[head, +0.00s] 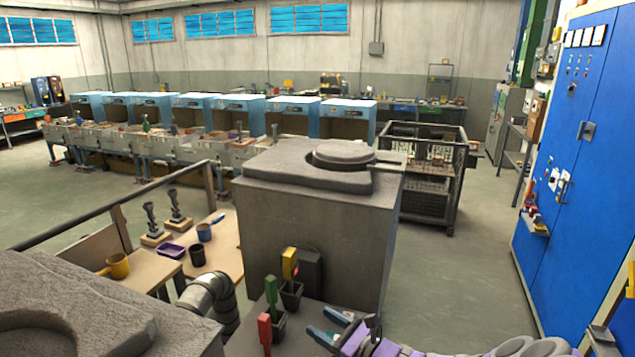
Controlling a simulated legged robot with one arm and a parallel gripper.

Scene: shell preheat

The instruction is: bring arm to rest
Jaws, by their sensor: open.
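My gripper (331,326) is at the bottom centre of the head view, low over a grey surface. Its two blue-tipped fingers point left and stand apart, with nothing between them. My arm (450,349) runs from it to the right along the bottom edge, and part of it is cut off by the frame. Red (265,333), green (271,294) and yellow (289,263) handled tools stand upright in dark holders just left of and beyond the gripper.
A large grey furnace block (310,240) with a round lid (344,152) stands straight ahead. Another grey block (90,300) is at the lower left. Wooden tables (222,238) hold cups. A blue cabinet (575,150) lines the right. Floor (455,270) between cabinet and furnace is clear.

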